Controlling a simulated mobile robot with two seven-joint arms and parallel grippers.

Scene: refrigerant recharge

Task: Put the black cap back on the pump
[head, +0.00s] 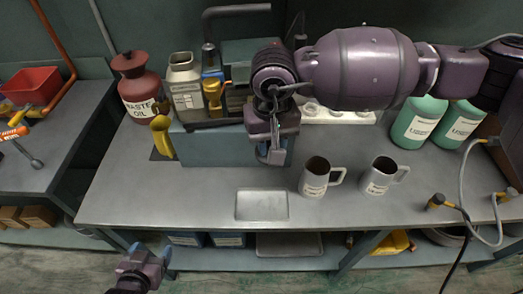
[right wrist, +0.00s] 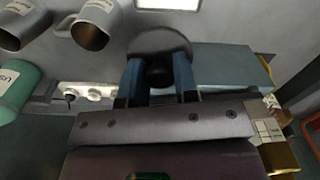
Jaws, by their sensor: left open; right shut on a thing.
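My right gripper (head: 270,155) points down in front of the blue-grey block. In the right wrist view, its two blue fingers (right wrist: 158,82) are shut on the round black cap (right wrist: 160,42), which has a wide dark disc and a narrower stem. In the head view the cap is mostly hidden by the gripper. The pump (head: 240,50), a dark teal body with a black handle, stands behind my right gripper on the block and is partly covered by my arm. Its opening cannot be made out. My left gripper (head: 147,262) is open and empty, low in front of the bench.
A red waste oil container (head: 138,88) stands left. Two grey mugs (head: 318,180) (head: 380,178) and a pale tray (head: 262,205) are in front. Green bottles (head: 418,122) stand right.

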